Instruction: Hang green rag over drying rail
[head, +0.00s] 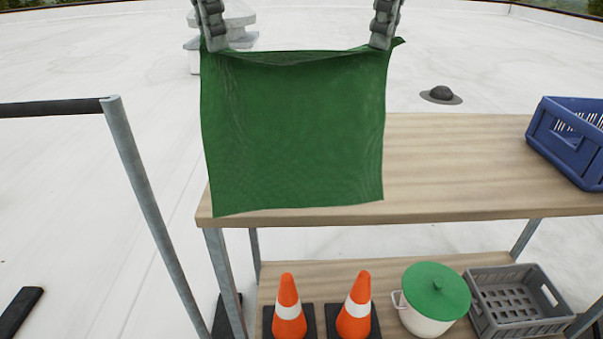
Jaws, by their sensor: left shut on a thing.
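The green rag (295,130) hangs spread out like a sheet, its top edge sagging slightly between my two grippers. My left gripper (216,44) is shut on its upper left corner. My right gripper (382,42) is shut on its upper right corner, with a small tip of cloth sticking out to the right. The drying rail (50,108) is a dark horizontal bar at the left, joined to a slanting grey post (150,200). Its left end is out of the picture. The rag is right of the rail and apart from it.
A wooden workbench (460,170) stands behind the rag, with a blue crate (570,150) at its right. Its lower shelf holds two traffic cones (288,310), a pot with a green lid (435,290) and a grey crate (515,300). A roof vent (440,95) stands beyond.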

